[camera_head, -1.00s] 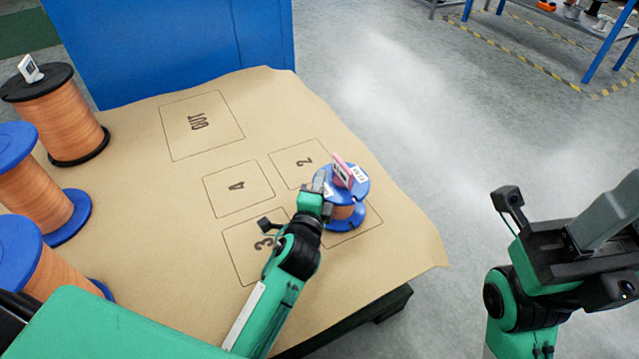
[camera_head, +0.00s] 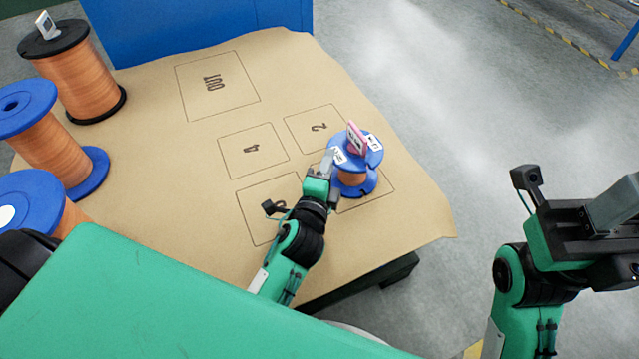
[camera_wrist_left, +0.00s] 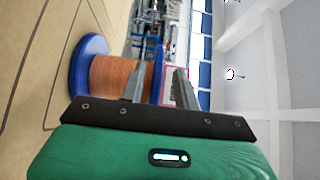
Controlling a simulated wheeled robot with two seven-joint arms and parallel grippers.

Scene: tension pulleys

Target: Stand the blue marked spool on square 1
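A small blue spool (camera_head: 352,178) with orange winding stands upright in the lower-right outlined square (camera_head: 379,199). White labels and a pink tag (camera_head: 355,138) are on its top flange. The square's number is hidden; it sits beside squares 2, 4 and 3. My left gripper (camera_head: 326,163) is at the spool's left side. In the left wrist view its fingers (camera_wrist_left: 159,86) are apart, one in front of the winding (camera_wrist_left: 112,76), with the top flange's edge showing between them. I cannot tell whether they touch. My right gripper (camera_head: 612,212) is off the table at right, its fingers unclear.
At the table's left are two larger blue-flanged spools (camera_head: 45,150) (camera_head: 27,203) and a black-flanged spool (camera_head: 85,82) with a white tag. Square OUT (camera_head: 217,85), square 2 (camera_head: 317,127) and square 4 (camera_head: 252,150) are empty. The table's right edge is near the small spool.

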